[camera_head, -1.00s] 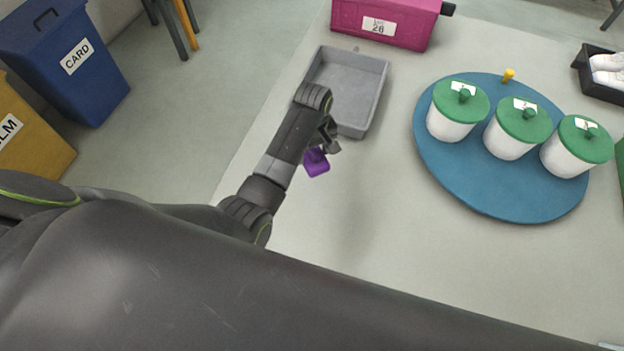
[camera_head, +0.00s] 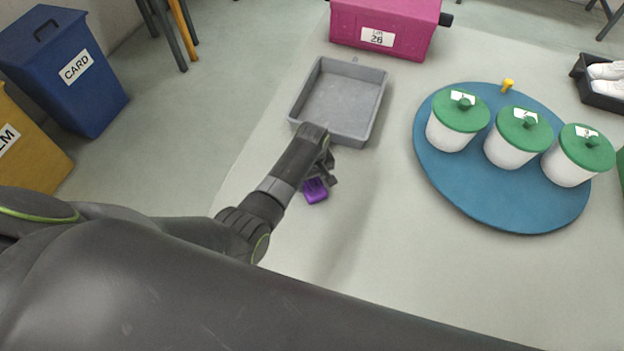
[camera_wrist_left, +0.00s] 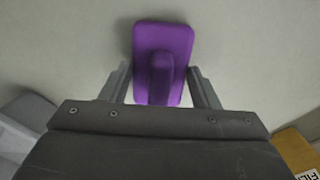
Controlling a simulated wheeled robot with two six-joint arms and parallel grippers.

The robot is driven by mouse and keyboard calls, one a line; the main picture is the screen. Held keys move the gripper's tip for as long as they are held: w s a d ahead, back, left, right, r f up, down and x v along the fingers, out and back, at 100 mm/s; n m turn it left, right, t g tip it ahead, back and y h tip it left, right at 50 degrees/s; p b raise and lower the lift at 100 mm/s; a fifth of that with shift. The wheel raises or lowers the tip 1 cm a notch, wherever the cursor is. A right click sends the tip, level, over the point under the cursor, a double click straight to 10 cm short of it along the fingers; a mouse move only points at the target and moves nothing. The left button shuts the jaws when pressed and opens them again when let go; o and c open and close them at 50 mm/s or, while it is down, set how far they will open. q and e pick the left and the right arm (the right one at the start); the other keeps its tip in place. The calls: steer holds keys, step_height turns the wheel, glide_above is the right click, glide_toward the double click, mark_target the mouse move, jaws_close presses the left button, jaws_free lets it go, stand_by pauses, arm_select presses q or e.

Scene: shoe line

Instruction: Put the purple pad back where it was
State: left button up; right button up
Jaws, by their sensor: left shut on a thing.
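The purple pad (camera_head: 315,191) is at my left gripper (camera_head: 322,180), in front of the grey tray in the head view. In the left wrist view the pad (camera_wrist_left: 180,45) is a rounded rectangle with a raised grip in its middle. The fingers of my left gripper (camera_wrist_left: 163,85) stand on both sides of that grip and are shut on it. I cannot tell whether the pad touches the table or hangs just above it. The right gripper is not in view.
An empty grey tray (camera_head: 341,133) lies behind the left gripper. A blue round board (camera_head: 480,190) holds white pots with green lids (camera_head: 523,125) at the right. A magenta box (camera_head: 385,25) stands at the back. The table front is clear.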

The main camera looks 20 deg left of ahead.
arm_select(q)
steer(key=shift+f, duration=0.1)
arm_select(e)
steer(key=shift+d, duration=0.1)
arm_select(q)
steer(key=o, duration=1)
steer(key=shift+c, duration=0.2)
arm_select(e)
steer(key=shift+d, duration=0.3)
arm_select(q)
steer(key=shift+r, duration=0.6)
step_height(320, 180, up, 11)
steer(key=p, duration=0.1)
steer(key=shift+p, duration=0.4)
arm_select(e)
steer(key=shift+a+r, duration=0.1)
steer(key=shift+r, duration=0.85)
